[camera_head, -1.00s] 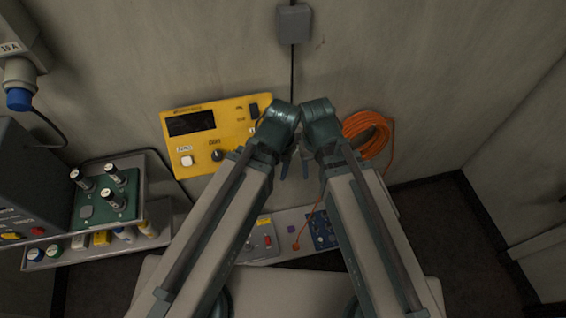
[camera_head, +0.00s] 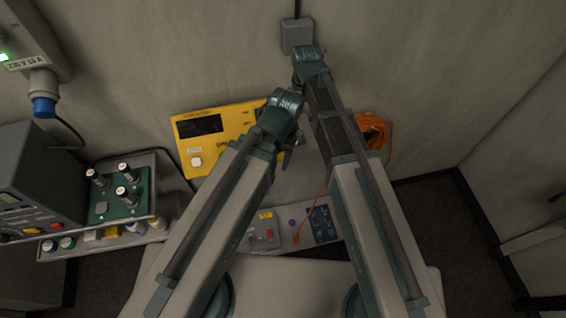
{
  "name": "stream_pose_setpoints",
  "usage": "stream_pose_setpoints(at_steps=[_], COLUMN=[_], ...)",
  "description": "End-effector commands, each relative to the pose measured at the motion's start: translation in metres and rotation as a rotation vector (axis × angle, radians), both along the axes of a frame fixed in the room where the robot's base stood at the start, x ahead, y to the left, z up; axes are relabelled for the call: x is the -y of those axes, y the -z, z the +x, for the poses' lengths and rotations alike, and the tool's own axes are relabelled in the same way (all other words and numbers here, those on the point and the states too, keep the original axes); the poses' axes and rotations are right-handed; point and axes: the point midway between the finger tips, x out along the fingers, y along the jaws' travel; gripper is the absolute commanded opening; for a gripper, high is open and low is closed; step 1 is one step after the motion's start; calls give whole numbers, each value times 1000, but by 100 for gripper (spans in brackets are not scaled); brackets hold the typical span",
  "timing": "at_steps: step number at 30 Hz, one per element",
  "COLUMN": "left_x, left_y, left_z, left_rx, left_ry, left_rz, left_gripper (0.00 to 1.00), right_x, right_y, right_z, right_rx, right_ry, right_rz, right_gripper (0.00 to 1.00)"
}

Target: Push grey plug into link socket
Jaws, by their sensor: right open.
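My two arms reach up through the middle of the view toward the wall. The right arm's bend is just below the grey wall box (camera_head: 297,36). My right gripper (camera_head: 290,152) shows only as small dark finger parts between the arms, in front of the yellow panel's (camera_head: 212,152) right end. It is open, and I see nothing held in it. My left gripper is hidden behind its own arm. I cannot make out a grey plug or tell which opening is the link socket. The arms cover part of the yellow panel.
An orange cable coil (camera_head: 374,136) hangs right of the arms, its cord running down to an orange end (camera_head: 297,239) by a blue panel (camera_head: 322,222). A green block with black knobs (camera_head: 118,197) stands left. A blue-ended connector (camera_head: 43,106) hangs upper left. The right wall area is clear.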

Motion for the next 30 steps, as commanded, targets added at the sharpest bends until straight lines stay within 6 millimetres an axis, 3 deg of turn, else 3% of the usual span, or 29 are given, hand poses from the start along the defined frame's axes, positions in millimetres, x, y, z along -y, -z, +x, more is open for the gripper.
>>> stream_pose_setpoints(at_steps=[14, 30], left_x=[0, 0], left_y=[15, 84], left_z=[0, 0], left_rx=[1, 0], left_ry=[1, 13], left_rz=[0, 2], left_gripper=[50, 50], right_x=[0, 0], right_y=[15, 84], right_z=[-1, -1], right_rx=[0, 0], right_ry=[0, 0], right_rz=[0, 0], right_gripper=[66, 66])
